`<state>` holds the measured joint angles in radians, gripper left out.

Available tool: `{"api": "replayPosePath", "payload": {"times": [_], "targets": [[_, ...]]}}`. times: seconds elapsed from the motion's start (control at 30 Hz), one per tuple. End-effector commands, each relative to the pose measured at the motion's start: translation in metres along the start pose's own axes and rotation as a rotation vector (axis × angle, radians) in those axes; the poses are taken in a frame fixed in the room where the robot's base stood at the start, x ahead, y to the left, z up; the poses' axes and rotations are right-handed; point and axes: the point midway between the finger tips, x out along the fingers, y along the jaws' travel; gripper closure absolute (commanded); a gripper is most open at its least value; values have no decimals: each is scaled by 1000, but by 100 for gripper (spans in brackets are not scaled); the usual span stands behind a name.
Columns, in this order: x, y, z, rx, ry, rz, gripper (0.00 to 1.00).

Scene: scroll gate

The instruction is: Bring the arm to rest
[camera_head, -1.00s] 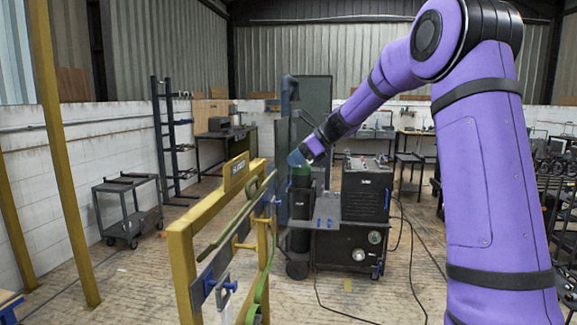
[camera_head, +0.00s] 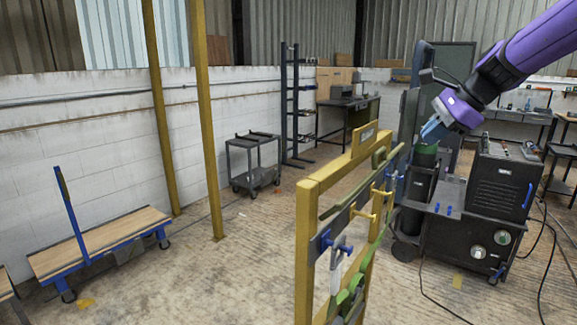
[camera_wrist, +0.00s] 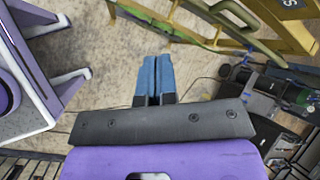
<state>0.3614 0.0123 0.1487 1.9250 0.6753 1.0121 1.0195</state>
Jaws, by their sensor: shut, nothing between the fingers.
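My purple arm (camera_head: 535,45) reaches in from the upper right in the head view. My gripper (camera_head: 432,131) has blue fingers and hangs in the air, just right of the yellow gate frame (camera_head: 306,240) as seen there. In the wrist view the two blue fingers of my gripper (camera_wrist: 154,76) lie side by side, shut, with nothing between them and bare floor beyond. The yellow frame also shows in the wrist view (camera_wrist: 285,30), at the upper right and apart from the fingers. Green straps (camera_head: 350,290) and blue-handled clamps hang on the gate.
A black welding machine (camera_head: 502,185) on a cart stands behind and right of my gripper, with cables on the floor. A blue flatbed cart (camera_head: 100,240), a grey trolley (camera_head: 252,160) and yellow posts (camera_head: 207,130) stand left.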

Motion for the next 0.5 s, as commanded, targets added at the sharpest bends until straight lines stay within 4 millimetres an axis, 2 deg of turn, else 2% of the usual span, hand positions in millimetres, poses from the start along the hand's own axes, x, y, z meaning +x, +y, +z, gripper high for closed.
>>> {"api": "replayPosePath", "payload": {"times": [0.03, 0.2, 0.5], "targets": [[-7, 18, 12, -89, 31, 9, 100], [-24, 76, 34, -404, 132, 58, 100], [-51, 181, 48, -953, 282, 162, 100]]}}
